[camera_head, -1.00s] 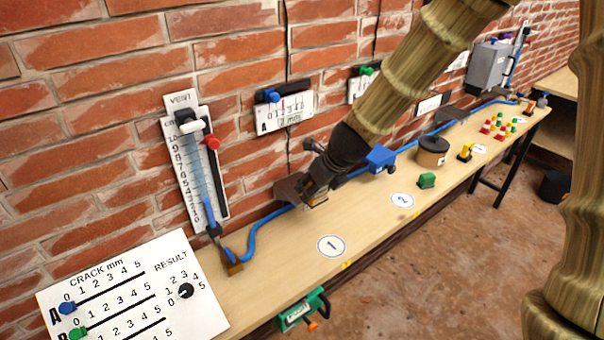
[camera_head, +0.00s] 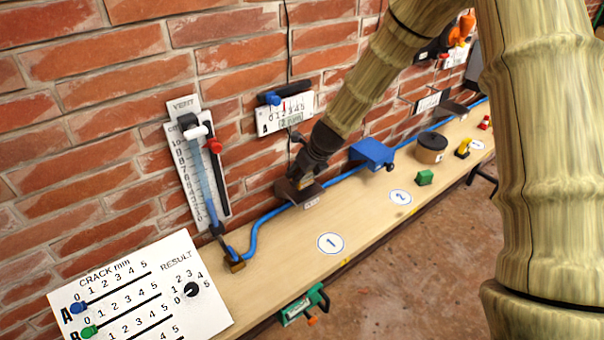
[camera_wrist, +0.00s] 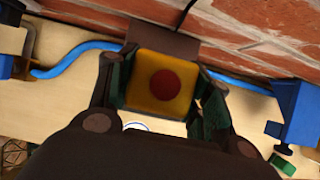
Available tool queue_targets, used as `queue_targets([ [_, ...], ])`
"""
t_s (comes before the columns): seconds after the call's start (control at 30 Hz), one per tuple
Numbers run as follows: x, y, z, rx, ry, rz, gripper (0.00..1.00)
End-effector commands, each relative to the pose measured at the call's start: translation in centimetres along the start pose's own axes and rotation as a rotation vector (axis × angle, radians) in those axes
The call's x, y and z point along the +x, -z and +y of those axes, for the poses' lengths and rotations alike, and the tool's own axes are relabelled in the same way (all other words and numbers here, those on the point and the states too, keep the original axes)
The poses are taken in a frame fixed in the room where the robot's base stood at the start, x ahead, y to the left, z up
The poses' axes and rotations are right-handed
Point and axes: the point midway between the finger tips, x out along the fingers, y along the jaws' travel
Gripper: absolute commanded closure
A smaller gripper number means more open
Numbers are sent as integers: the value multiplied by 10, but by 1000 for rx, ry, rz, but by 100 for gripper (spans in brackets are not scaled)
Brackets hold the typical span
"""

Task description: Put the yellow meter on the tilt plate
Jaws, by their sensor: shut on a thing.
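The yellow meter (camera_wrist: 163,84), a yellow block with a red round spot, sits between my fingers in the wrist view. My gripper (camera_wrist: 160,92) is shut on it. In the head view my gripper (camera_head: 302,178) points down at a brown plate (camera_head: 283,191) on the wall above the bench, likely the tilt plate; the meter is hidden there. In the wrist view the brown plate (camera_wrist: 165,42) lies just beyond the meter. I cannot tell whether the meter touches it.
A blue hose (camera_head: 262,236) runs along the bench (camera_head: 290,255) at the wall. A blue box (camera_head: 371,153) is right of my gripper. A green block (camera_head: 424,178), a black-topped round tub (camera_head: 431,147) and a yellow object (camera_head: 463,148) stand farther right. Bench around disc 1 (camera_head: 331,243) is clear.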

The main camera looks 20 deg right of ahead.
Motion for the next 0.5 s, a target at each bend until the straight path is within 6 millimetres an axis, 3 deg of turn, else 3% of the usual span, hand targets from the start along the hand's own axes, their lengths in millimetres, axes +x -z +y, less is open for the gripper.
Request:
queue_targets([
  [0.5,12,6,0,1,1,-1,85],
])
